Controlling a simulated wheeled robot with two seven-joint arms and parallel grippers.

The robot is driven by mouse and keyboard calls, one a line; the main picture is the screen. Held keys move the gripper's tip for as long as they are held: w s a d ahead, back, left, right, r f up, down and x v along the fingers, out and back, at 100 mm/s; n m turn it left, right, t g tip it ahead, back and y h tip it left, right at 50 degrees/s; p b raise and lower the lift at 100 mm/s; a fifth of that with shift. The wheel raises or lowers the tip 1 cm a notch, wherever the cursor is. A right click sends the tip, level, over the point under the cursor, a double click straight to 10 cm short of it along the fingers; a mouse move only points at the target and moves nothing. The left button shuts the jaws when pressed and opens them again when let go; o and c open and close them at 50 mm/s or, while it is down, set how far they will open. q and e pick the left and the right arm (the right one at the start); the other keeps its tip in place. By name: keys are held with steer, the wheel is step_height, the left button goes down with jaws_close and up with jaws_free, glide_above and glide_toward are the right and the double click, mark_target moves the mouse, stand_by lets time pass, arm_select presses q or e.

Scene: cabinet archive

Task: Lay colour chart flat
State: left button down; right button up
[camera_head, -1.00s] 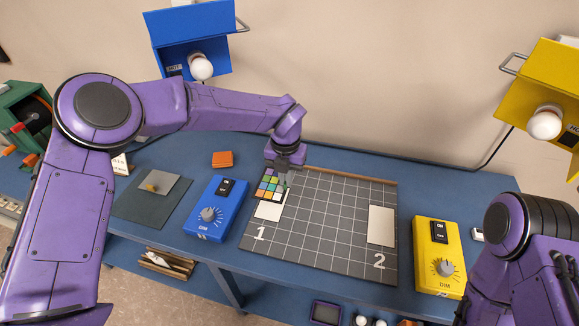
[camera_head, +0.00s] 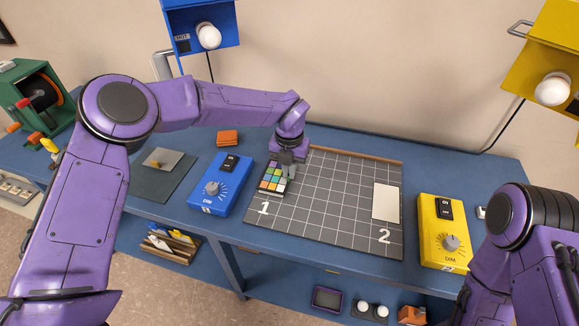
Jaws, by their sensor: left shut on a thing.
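The colour chart (camera_head: 272,180), a dark card with several coloured squares, is at the left side of the dark gridded board (camera_head: 335,205), just above the number 1. It looks lower and more foreshortened than upright; I cannot tell whether it lies fully flat. My left gripper (camera_head: 287,170) is shut on the chart at its right edge and hides part of it. The pale patch by the number 1 is mostly hidden by the chart. The pale patch (camera_head: 386,202) by the number 2 is bare. My right arm shows at the lower right, its gripper out of view.
A blue dimmer box (camera_head: 220,185) stands left of the board and a yellow dimmer box (camera_head: 443,232) right of it. Orange blocks (camera_head: 228,139) lie behind the blue box. A blue lamp (camera_head: 202,28) and a yellow lamp (camera_head: 550,60) hang above. The board's middle is clear.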

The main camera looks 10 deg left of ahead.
arm_select(q)
steer(key=shift+w, duration=0.15)
stand_by(0.3)
steer(key=shift+f+b, duration=0.3)
steer(key=shift+f, duration=0.2)
steer(key=c, duration=1.2)
jaws_free()
steer(key=shift+c, duration=0.4)
